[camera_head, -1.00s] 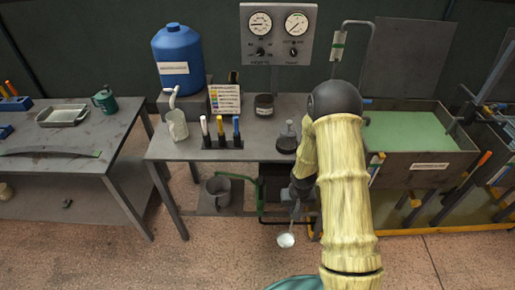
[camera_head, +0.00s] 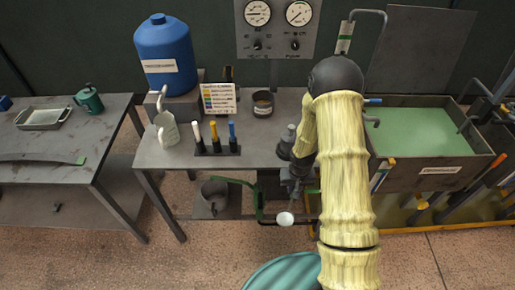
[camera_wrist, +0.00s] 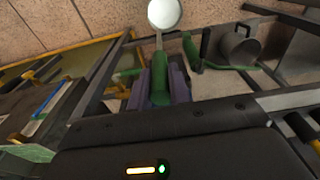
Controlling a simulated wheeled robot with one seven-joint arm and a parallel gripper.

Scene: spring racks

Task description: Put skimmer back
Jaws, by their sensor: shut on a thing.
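The skimmer shows in the wrist view as a green handle (camera_wrist: 160,80) with a thin rod and a round white disc (camera_wrist: 164,14). My gripper (camera_wrist: 161,92) is shut on the green handle, with a purple finger on each side. In the head view the skimmer's white disc (camera_head: 285,218) hangs below my gripper (camera_head: 291,190), in front of the grey table (camera_head: 180,152) and below its top. My arm hides part of the table's right end.
The table holds a blue jug (camera_head: 168,50), a white pitcher (camera_head: 167,129), upright coloured sticks (camera_head: 214,137), a label board (camera_head: 219,99) and a dark jar (camera_head: 263,103). A grey pot (camera_head: 213,193) is on the shelf below. A green-filled tank (camera_head: 425,132) stands right. Floor in front is largely clear.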

